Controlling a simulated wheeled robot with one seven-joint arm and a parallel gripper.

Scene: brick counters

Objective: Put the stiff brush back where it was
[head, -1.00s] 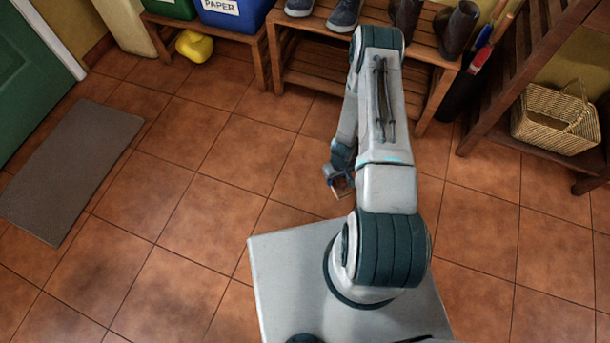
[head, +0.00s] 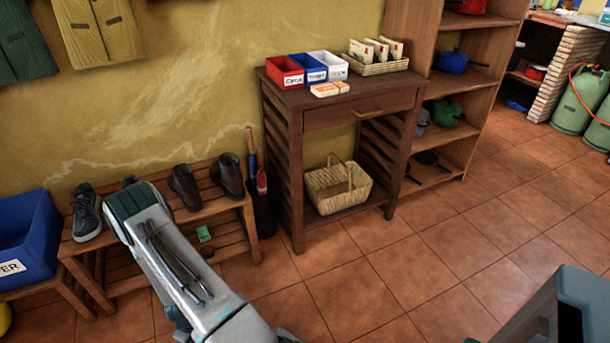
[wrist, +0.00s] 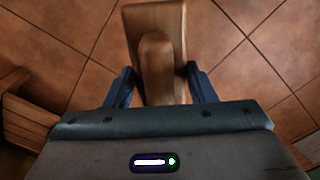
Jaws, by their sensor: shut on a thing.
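In the wrist view my gripper (wrist: 161,88) is shut on a wooden brush (wrist: 155,22), whose pale brown wooden body sticks out beyond the two blue fingers. Its bristles do not show in this view. The floor tiles lie beyond the brush. In the head view my arm crosses the lower left, and my gripper and the brush are out of sight.
A slatted shoe rack (head: 228,207) with shoes and a small green item (head: 204,233) stands against the wall. A dark wooden table (head: 290,100) carries red, blue and white bins, with a wicker basket (head: 338,188) below.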

